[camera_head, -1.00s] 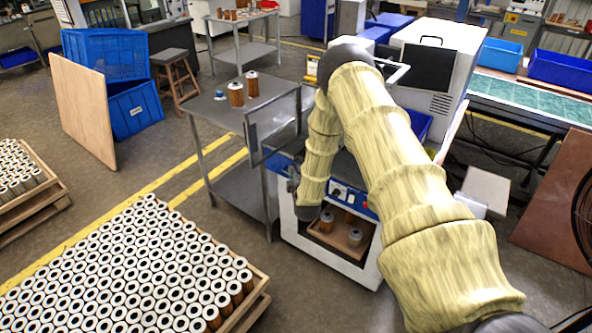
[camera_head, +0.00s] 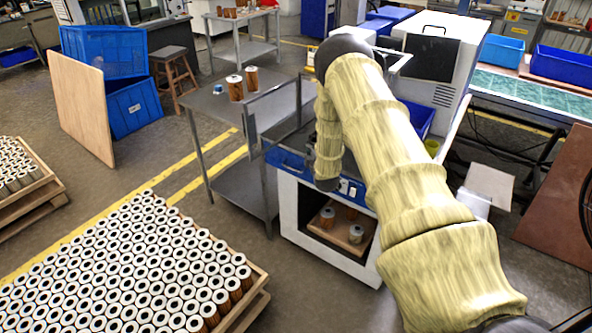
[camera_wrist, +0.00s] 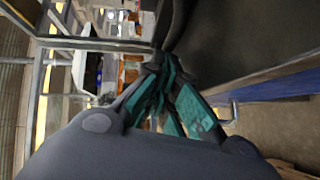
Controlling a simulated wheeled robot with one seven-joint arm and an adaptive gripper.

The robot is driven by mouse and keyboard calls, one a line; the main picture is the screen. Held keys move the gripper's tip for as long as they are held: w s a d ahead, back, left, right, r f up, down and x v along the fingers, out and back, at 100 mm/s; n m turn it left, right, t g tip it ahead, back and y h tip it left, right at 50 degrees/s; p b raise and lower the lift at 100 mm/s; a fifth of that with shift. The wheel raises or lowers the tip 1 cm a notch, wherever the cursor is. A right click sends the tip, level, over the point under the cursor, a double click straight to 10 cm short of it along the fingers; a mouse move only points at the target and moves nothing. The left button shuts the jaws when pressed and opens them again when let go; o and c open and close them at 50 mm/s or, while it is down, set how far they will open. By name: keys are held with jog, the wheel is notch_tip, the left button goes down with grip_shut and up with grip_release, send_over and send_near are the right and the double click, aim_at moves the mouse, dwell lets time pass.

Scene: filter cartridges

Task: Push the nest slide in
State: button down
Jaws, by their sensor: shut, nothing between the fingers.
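I cannot clearly make out the nest slide in either view; my arm covers much of the machine's work area. The machine's low white cabinet (camera_head: 287,209) has a blue front strip (camera_head: 292,162) and stands below my forearm. My gripper (camera_wrist: 165,85) shows in the wrist view with its teal fingers together and nothing between them. A metal handle-like bracket (camera_wrist: 232,110) is right of the fingers, beside a blue edge (camera_wrist: 270,88), apart from them in the picture. In the head view the fingers are hidden behind my arm.
Cartridges sit on a shelf inside the cabinet (camera_head: 327,217). A wide pallet of cartridges (camera_head: 130,260) fills the lower left. The floor between the table and the pallet is open.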

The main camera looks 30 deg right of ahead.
jog(key=shift+w+d+b, duration=0.2)
jog(key=shift+w+d, duration=0.1)
jog(key=shift+d, duration=0.4)
jog(key=shift+w+d+b, duration=0.2)
jog(key=shift+w+d, duration=0.1)
jog(key=shift+d, duration=0.35)
